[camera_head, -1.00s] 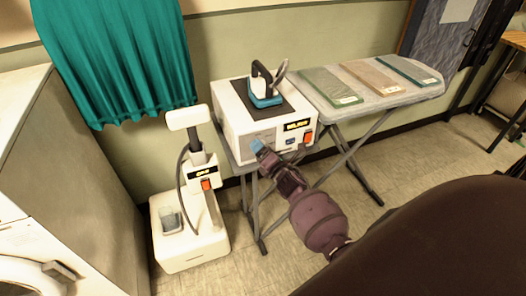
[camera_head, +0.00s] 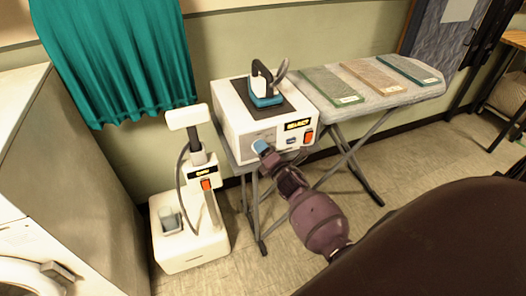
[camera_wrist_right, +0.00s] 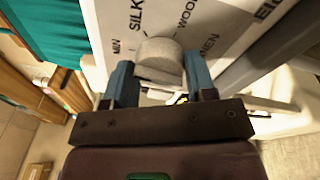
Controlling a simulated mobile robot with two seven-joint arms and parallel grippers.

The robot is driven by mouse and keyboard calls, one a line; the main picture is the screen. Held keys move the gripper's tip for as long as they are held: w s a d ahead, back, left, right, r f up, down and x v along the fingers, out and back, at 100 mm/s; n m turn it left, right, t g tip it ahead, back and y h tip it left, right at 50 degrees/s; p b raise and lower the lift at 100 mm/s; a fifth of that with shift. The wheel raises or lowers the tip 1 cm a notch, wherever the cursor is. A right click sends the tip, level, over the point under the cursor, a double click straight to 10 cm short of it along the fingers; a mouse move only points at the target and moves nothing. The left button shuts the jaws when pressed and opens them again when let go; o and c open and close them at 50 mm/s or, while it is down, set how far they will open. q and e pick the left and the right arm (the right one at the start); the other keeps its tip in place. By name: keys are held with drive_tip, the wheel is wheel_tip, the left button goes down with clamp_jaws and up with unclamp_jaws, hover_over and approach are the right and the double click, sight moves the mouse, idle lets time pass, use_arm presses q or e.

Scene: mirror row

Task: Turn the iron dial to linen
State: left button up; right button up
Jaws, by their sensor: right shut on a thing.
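The iron station is a white box (camera_head: 232,132) with an iron (camera_head: 265,95) standing on its dark top. Its front has a lit display (camera_head: 297,125) that seems to read "SELECT". The dial (camera_wrist_right: 158,58) is a pale round knob on the front panel, with MIN, SILK, WOOL and a partly hidden word, perhaps LINEN, printed around it. I cannot read the dial's setting. My right gripper (camera_head: 260,147) is at the front panel and hides the dial in the head view. In the right wrist view its blue fingers are shut on the dial's sides. My left gripper is out of view.
An ironing board (camera_head: 372,100) with several cloth-covered panels stands right of the station. A white steamer-like appliance (camera_head: 183,250) stands on the floor to the left. A red switch (camera_head: 308,136) sits right of the dial. A teal curtain (camera_head: 120,60) hangs behind.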

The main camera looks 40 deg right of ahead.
drive_tip(key=m+h, duration=0.1)
drive_tip(key=m, duration=0.4)
drive_tip(key=m+h, duration=0.1)
drive_tip(key=m, duration=1.1)
drive_tip(key=shift+a+f+t+h+b, duration=0.2)
drive_tip(key=shift+t+h+b, duration=0.1)
drive_tip(key=shift+t+h, duration=0.1)
use_arm(q)
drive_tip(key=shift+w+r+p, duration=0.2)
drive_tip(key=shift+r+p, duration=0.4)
drive_tip(key=shift+p, duration=0.1)
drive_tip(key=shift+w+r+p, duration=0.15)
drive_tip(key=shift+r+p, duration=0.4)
drive_tip(key=shift+p, duration=0.15)
use_arm(e)
drive_tip(key=shift+a+m+g+h, duration=0.1)
drive_tip(key=shift+m+g+h, duration=0.25)
drive_tip(key=shift+m, duration=2.1)
drive_tip(key=shift+m+g+h, duration=0.1)
drive_tip(key=shift+m+h, duration=0.35)
drive_tip(key=shift+m, duration=1.95)
drive_tip(key=shift+a+m+g+h, duration=0.1)
drive_tip(key=shift+m+g+h, duration=0.25)
drive_tip(key=shift+m, duration=2.1)
